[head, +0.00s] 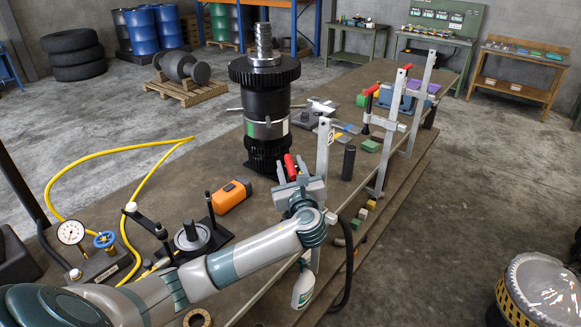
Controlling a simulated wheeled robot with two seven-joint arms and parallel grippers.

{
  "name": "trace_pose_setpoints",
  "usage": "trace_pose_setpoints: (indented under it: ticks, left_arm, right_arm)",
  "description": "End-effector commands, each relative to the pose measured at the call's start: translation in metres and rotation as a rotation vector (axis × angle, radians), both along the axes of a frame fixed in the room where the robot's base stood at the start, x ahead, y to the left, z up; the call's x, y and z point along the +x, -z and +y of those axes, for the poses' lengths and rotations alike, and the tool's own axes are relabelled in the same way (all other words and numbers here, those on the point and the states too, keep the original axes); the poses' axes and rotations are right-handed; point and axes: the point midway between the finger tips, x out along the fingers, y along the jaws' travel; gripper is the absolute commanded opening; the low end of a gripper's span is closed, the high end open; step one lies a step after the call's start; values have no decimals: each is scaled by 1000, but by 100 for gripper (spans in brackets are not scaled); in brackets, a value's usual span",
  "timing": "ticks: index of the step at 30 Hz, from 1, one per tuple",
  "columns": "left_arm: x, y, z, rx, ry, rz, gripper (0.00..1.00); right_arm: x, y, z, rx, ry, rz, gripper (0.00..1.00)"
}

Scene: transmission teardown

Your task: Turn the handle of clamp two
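Clamp two (325,150) is a grey metal bar clamp with a "2" label, upright at the right edge of the workbench. Its red handle (290,164) stands on the left side of the bar. My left gripper (291,173) reaches up to the handle, with one finger on each side of it. The handle's lower end is hidden by the gripper, and I cannot tell whether the fingers press on it. My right gripper is not in view.
A tall black gear shaft assembly (266,100) stands behind the gripper. An orange box (231,196) lies to the left. Two more clamps (390,130) (421,90) line the right edge. A spray bottle (303,286) and black hose (347,270) are below the gripper.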

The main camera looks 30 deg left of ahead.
Motion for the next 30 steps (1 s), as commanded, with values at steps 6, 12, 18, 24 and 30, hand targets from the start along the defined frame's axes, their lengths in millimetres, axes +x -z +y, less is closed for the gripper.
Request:
trace_pose_setpoints:
  ticks: [6,12,18,24,30]
  left_arm:
    - [-1,0,-1,0,0,0,36]
    - [-9,2,-9,0,1,0,36]
    - [-29,4,-29,-2,3,-1,36]
    - [-57,5,-56,-3,3,-1,36]
    - [-87,4,-84,-5,4,-1,36]
  right_arm:
    - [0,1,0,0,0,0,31]
    - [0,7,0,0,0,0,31]
    - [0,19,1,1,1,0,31]
    - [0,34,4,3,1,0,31]
    - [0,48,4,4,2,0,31]
